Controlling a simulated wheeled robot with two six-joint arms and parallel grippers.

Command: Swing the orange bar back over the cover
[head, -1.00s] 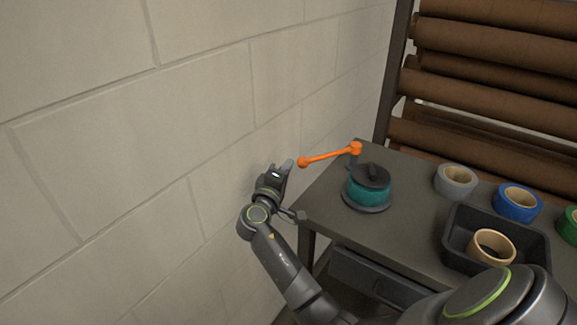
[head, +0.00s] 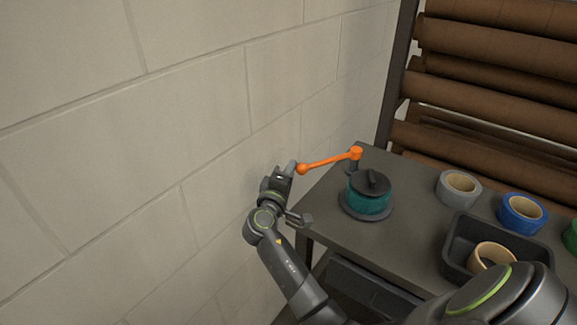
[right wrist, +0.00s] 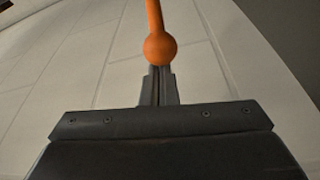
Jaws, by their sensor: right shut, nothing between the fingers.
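The orange bar (head: 328,161) sticks out to the left from its pivot post at the table's back left corner, with its ball end past the table edge. The cover (head: 371,183) is a dark lid with a raised grip on a teal round pot (head: 367,202); the bar is not over it. My right gripper (head: 290,166) is shut and empty, its tips close to the bar's ball end. In the right wrist view the orange ball (right wrist: 160,49) shows just beyond the shut fingers (right wrist: 158,88); I cannot tell whether they touch. My left gripper is not in view.
A grey tape roll (head: 459,188), a blue one (head: 522,212) and a green one (head: 571,236) stand on the dark table (head: 410,230). A black tray (head: 457,262) holds a tan roll (head: 492,256). A block wall (head: 150,150) is close on the left.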

